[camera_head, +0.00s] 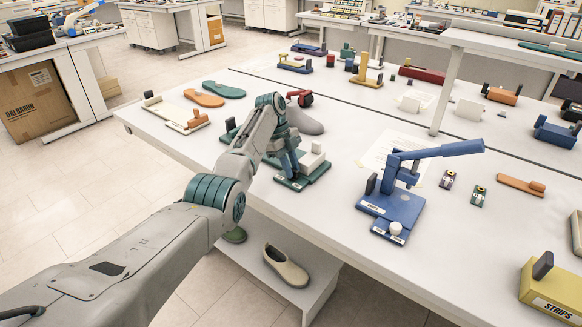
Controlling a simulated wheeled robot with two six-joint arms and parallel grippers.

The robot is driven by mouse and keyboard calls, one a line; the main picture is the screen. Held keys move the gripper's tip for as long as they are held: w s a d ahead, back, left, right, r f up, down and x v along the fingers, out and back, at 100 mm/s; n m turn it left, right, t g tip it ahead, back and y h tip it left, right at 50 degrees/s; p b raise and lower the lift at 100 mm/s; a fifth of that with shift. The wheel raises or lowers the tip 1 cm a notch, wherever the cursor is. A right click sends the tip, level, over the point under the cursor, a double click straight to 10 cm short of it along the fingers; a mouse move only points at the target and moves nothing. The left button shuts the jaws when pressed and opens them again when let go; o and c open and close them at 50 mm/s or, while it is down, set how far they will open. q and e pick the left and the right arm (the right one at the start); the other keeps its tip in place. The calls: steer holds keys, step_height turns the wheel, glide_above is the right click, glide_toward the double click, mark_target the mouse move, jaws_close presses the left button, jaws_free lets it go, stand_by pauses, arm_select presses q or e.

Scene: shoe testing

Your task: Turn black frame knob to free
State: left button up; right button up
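My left arm reaches in from the lower left and bends down over the white table. Its gripper (287,165) is low at a green-based fixture (318,172) with a white block on top. The wrist hides part of this fixture, and I cannot tell whether the fingers touch it or how far apart they are. No black frame knob can be made out for certain. A blue lever press (405,208) stands to the right, with a black upright pad (371,184) and a white round knob (396,228) at its front. My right gripper is not in view.
A grey shoe form (306,123) lies behind my wrist, near a red clamp-like part (299,98). A yellow STRIPS box (552,291) is at lower right. A beige shoe (285,266) rests on the low shelf.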

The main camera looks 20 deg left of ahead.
arm_select(q)
steer(key=b+v, duration=0.3)
steer(key=v, duration=0.7)
steer(key=shift+r, duration=0.4)
steer(key=shift+a, duration=0.1)
